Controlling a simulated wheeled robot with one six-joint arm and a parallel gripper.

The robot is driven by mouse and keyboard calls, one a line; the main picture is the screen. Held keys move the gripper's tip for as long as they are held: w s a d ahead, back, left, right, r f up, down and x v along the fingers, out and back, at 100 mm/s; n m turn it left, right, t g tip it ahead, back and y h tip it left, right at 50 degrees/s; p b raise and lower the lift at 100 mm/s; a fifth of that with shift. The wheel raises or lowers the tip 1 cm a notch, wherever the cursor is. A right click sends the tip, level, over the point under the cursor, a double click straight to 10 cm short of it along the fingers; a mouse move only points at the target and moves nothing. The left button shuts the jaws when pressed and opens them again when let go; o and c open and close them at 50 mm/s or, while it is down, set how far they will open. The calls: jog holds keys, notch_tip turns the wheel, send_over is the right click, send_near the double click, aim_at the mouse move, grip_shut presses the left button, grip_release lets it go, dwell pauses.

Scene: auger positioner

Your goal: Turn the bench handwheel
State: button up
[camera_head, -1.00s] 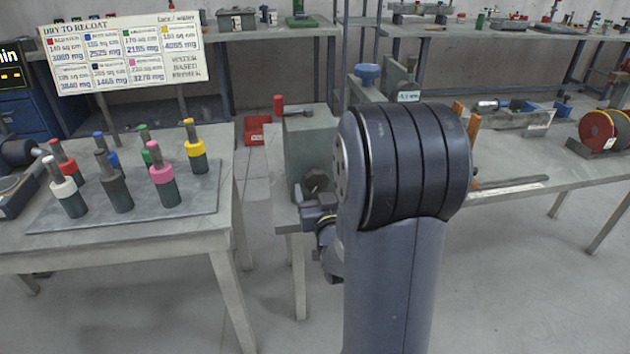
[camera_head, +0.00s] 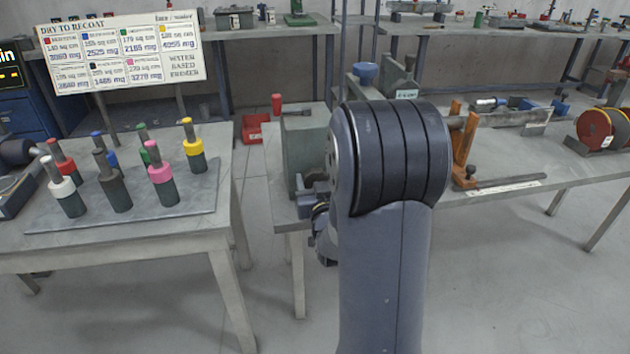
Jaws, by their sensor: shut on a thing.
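The grey housing (camera_head: 304,145) stands at the left end of the right bench, with a red upright grip (camera_head: 277,104) and a short dark bar (camera_head: 296,112) at its top. My gripper (camera_head: 303,200) is at the lower front of this housing, small and partly behind my own arm. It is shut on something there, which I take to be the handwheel. The held part is hidden by the gripper, and no full wheel rim shows.
The left table (camera_head: 120,238) holds a tray (camera_head: 200,200) of colour-banded cylinders, with a floor gap beside it. On the right bench, an orange bracket (camera_head: 462,150), a flat bar (camera_head: 510,181) and a red reel (camera_head: 594,129) stand beyond my arm. A sign board (camera_head: 122,52) stands behind.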

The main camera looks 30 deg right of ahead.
jog(key=shift+c, duration=1.4)
jog(key=shift+f+n+b, duration=0.1)
jog(key=shift+n+b, duration=0.2)
jog(key=shift+b, duration=0.2)
jog(key=n+b, duration=0.2)
jog(key=b, duration=0.1)
jog(key=shift+f+n+b, duration=0.15)
jog(key=shift+n+b, duration=0.15)
jog(key=n+b, duration=0.5)
jog(key=b, duration=0.1)
jog(key=shift+d, duration=0.1)
jog(key=n+b, duration=0.6)
jog(key=shift+r+n+b, duration=0.3)
jog(key=shift+n+b, duration=1)
jog(key=shift+b, duration=0.1)
jog(key=shift+r, duration=0.1)
